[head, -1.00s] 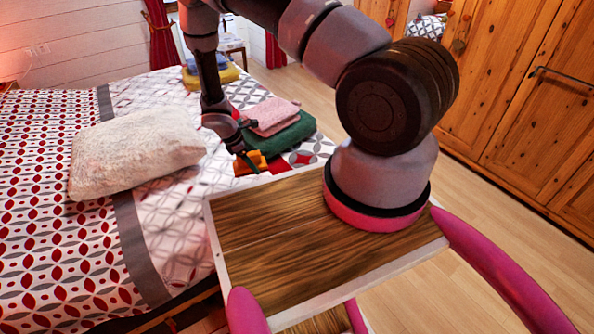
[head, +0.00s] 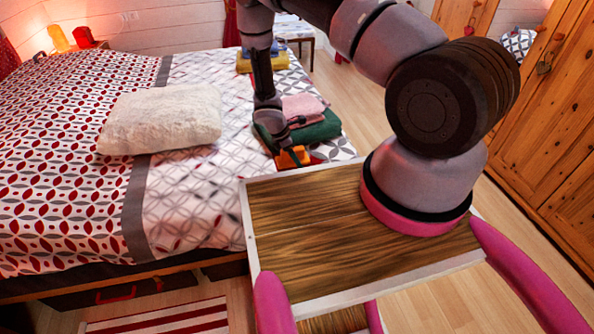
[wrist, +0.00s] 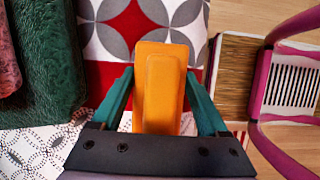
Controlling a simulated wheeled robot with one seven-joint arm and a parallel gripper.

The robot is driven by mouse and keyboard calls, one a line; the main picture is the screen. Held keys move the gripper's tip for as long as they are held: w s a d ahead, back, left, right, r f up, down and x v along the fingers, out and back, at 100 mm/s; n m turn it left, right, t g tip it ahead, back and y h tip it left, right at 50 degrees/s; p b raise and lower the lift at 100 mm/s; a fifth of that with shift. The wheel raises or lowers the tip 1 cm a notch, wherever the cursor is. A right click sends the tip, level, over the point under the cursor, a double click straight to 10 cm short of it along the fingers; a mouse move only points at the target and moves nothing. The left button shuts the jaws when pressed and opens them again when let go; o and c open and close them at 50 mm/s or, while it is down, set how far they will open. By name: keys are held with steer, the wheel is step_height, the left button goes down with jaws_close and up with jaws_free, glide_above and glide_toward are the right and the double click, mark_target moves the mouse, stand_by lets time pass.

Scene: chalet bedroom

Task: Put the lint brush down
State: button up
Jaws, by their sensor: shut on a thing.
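The lint brush is an orange block (wrist: 160,92) in the wrist view, held between the two teal fingers of my gripper (wrist: 160,73). In the head view the orange lint brush (head: 293,157) shows at the bed's near right corner, beside the folded green towel. My gripper (head: 286,151) is shut on it there. The bed (head: 195,205) has a patterned cover with a red band, which shows behind the brush in the wrist view. I cannot tell whether the brush touches the cover.
A pink folded towel (head: 302,107) lies on the green towel (head: 324,128), just beyond my gripper. A white fluffy pillow (head: 160,118) lies to the left. Patterned cover between pillow and towels is clear. A wooden wardrobe (head: 560,130) stands at the right.

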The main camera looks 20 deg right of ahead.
steer(key=shift+f, duration=2.8)
steer(key=shift+f, duration=0.15)
steer(key=o, duration=1.5)
steer(key=v, duration=1.2)
